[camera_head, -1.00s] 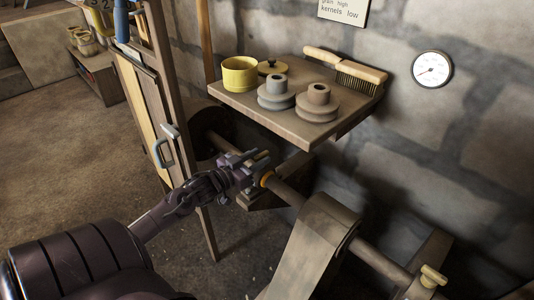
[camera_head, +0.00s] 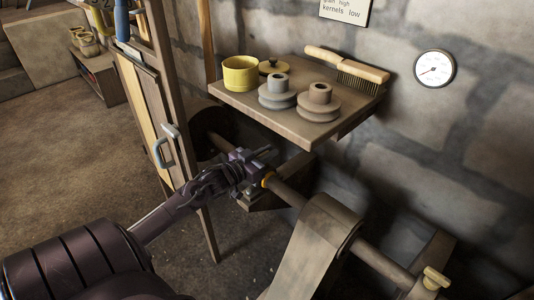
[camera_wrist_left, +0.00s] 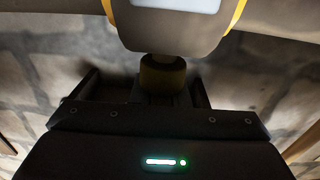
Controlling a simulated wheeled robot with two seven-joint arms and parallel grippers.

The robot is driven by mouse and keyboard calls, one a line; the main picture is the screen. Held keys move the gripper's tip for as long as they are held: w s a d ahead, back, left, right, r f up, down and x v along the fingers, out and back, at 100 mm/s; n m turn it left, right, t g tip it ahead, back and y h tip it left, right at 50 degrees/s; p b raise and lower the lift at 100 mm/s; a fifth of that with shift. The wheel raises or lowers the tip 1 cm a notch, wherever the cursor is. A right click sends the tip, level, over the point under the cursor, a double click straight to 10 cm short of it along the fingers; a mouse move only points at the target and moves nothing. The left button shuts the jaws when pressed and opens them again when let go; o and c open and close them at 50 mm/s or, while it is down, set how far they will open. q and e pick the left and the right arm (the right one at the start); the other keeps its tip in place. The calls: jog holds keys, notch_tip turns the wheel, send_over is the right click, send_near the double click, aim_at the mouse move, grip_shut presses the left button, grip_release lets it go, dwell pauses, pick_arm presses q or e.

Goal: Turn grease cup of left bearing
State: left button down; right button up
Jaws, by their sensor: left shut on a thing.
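The left bearing sits on the shaft behind my left gripper in the head view, mostly hidden; a yellow ring (camera_head: 268,179) shows beside it. In the left wrist view its rounded housing (camera_wrist_left: 168,32) is at the top, with yellow edges on both sides. The grease cup (camera_wrist_left: 162,74), a dim brass-coloured knob, is just below the housing, between my fingers. My left gripper (camera_head: 258,158) is shut on the cup, over the bearing. In the head view the cup is hidden by the gripper. My right gripper is not in view.
A wooden shelf (camera_head: 240,101) above the bearing holds a yellow pot (camera_head: 240,73), pulleys (camera_head: 318,103) and a brush (camera_head: 350,68). A belt (camera_head: 312,245) runs over the shaft (camera_head: 375,262). Another brass cup (camera_head: 435,278) stands at right. A wooden cabinet (camera_head: 160,110) stands close left.

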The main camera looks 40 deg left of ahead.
pick_arm(q)
jog(key=shift+m+h, duration=0.4)
jog(key=shift+h, duration=0.2)
jog(key=shift+m+g+h, duration=0.3)
jog(key=shift+m+h, duration=0.4)
jog(key=shift+h, duration=0.4)
jog(key=shift+d+f+m+g+h+b, duration=0.2)
jog(key=shift+m+g+h+b, duration=0.2)
jog(key=shift+m+h+b, duration=0.45)
jog(key=m+g+h+b, duration=0.2)
jog(key=h+b, duration=0.1)
jog(key=m+g+h+b, duration=0.1)
jog(key=shift+s+d+h, duration=0.25)
jog(key=shift+h, duration=0.1)
jog(key=shift+r+m+h+b, duration=0.15)
jog(key=shift+m+h+b, duration=0.15)
jog(key=shift+b, duration=0.2)
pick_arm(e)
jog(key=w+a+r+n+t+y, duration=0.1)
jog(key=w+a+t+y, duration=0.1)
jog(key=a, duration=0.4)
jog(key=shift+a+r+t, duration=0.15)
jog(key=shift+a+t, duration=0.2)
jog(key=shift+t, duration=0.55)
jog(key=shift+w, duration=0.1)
pick_arm(q)
jog(key=c, duration=1.4)
grip_release()
